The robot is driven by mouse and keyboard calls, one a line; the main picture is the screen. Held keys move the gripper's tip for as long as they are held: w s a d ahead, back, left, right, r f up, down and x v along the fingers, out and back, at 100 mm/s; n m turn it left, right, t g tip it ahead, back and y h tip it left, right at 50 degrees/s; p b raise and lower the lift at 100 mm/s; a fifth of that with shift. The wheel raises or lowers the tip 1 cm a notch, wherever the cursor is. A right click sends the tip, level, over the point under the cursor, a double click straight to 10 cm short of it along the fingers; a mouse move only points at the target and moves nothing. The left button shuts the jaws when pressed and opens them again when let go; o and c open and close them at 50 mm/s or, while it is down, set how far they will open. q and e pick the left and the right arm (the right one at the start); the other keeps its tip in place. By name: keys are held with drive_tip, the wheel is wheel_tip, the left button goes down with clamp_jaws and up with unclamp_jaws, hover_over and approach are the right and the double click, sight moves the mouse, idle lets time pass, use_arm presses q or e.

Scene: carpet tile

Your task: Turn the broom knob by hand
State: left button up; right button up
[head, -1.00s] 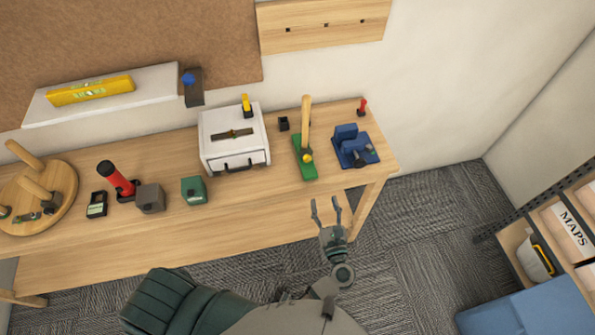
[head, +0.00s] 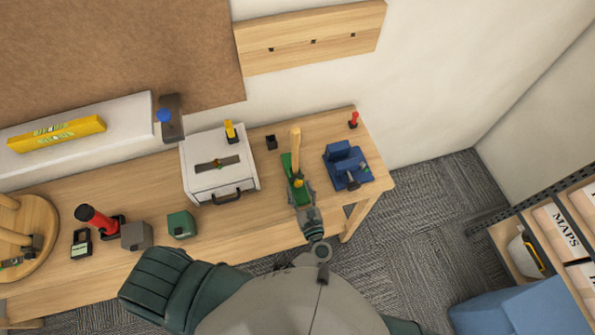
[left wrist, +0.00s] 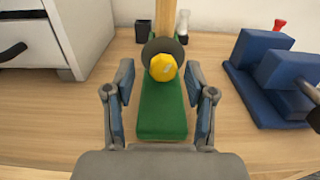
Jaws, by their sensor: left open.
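The yellow broom knob (head: 299,183) sits at the foot of an upright wooden handle (head: 295,143) on a green base (head: 287,163), towards the right end of the workbench. In the left wrist view the faceted knob (left wrist: 163,68) is near the picture's middle, in front of a dark round collar. My left gripper (left wrist: 160,82) is open, its fingers spread on either side of the green base (left wrist: 162,112), with the knob just beyond and between the tips. No contact with the knob shows. In the head view the gripper partly hides the base. My right gripper is not in view.
A blue vise-like block (head: 347,166) stands close on the right. A white box (head: 218,164) with a handle stands on the left. A small dark cup (head: 271,142) and a red-topped item (head: 353,119) are behind.

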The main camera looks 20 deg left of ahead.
use_arm(q)
drive_tip(key=shift+w+d, duration=0.45)
drive_tip(key=shift+s+d+r, duration=0.1)
drive_tip(key=shift+d+r, duration=0.05)
drive_tip(key=shift+a, duration=0.2)
drive_tip(key=shift+s+a, duration=0.1)
drive_tip(key=shift+a, duration=0.2)
drive_tip(key=c, duration=0.4)
drive_tip(key=shift+a, duration=0.4)
clamp_jaws()
drive_tip(key=shift+d, duration=0.45)
drive_tip(key=shift+a+m, duration=0.15)
drive_tip(key=shift+m, duration=0.55)
drive_tip(key=m+p, duration=0.1)
drive_tip(key=m, duration=0.2)
drive_tip(key=shift+m, duration=0.3)
drive_tip(key=shift+m+p, duration=0.4)
drive_tip(key=shift+m, duration=0.5)
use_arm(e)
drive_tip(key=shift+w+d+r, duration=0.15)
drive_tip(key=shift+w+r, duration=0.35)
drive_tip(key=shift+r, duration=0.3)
